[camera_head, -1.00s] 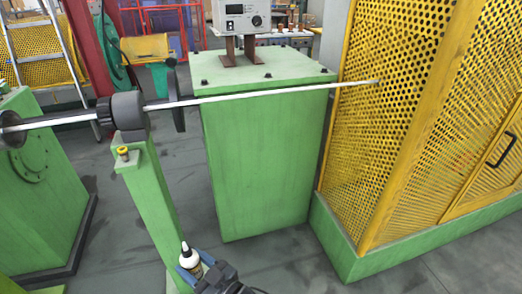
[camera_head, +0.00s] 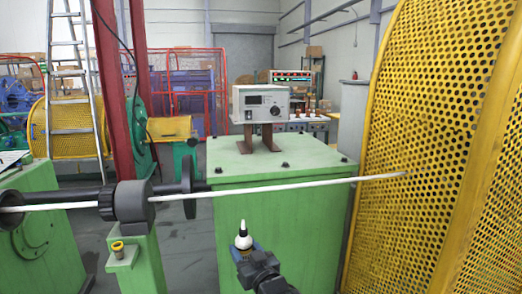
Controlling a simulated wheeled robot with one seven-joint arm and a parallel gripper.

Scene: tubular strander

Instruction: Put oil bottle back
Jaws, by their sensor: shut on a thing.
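The bottle shows in front of the green cabinet (camera_head: 285,215), below the long white rod.
A white rod (camera_head: 300,184) runs across the view through a dark roller (camera_head: 132,201) to the yellow perforated guard (camera_head: 430,130) at right. A control box (camera_head: 262,103) stands on the cabinet.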

